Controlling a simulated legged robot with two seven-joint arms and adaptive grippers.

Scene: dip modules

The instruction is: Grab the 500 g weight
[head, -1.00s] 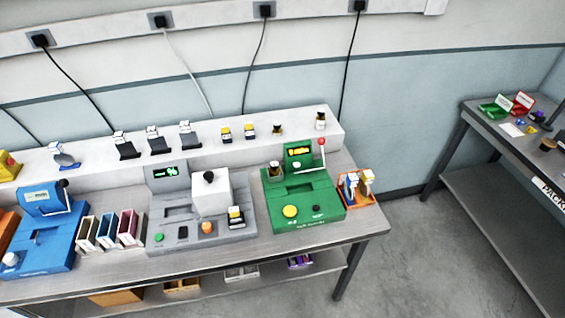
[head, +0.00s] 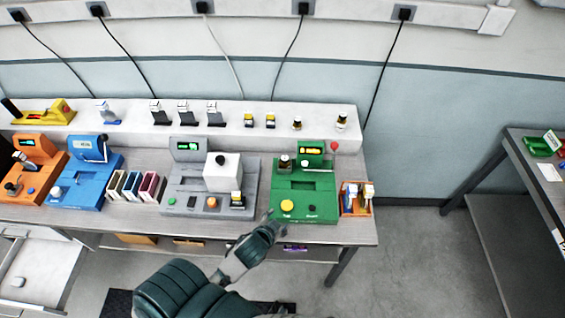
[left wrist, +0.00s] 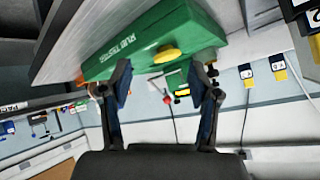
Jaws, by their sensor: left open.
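I cannot read a 500 g label on anything. Small dark and brass items with white tops, which may be weights, stand on the raised white shelf in the head view, one at the right end (head: 341,122) and one left of it (head: 297,123). A similar one stands on the green machine (head: 284,162). My left gripper (head: 272,223) is at the front edge of the green machine (head: 322,207), below the shelf. In the left wrist view my left gripper (left wrist: 164,80) is open and empty, its fingers spread before the green machine (left wrist: 150,40). My right gripper is not in view.
A grey machine (head: 184,196) stands left of the green one, then a blue one (head: 78,194). An orange bin (head: 356,206) is at the table's right end. An open drawer (head: 32,272) juts out front left. The floor to the right is clear, up to another table (head: 510,160).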

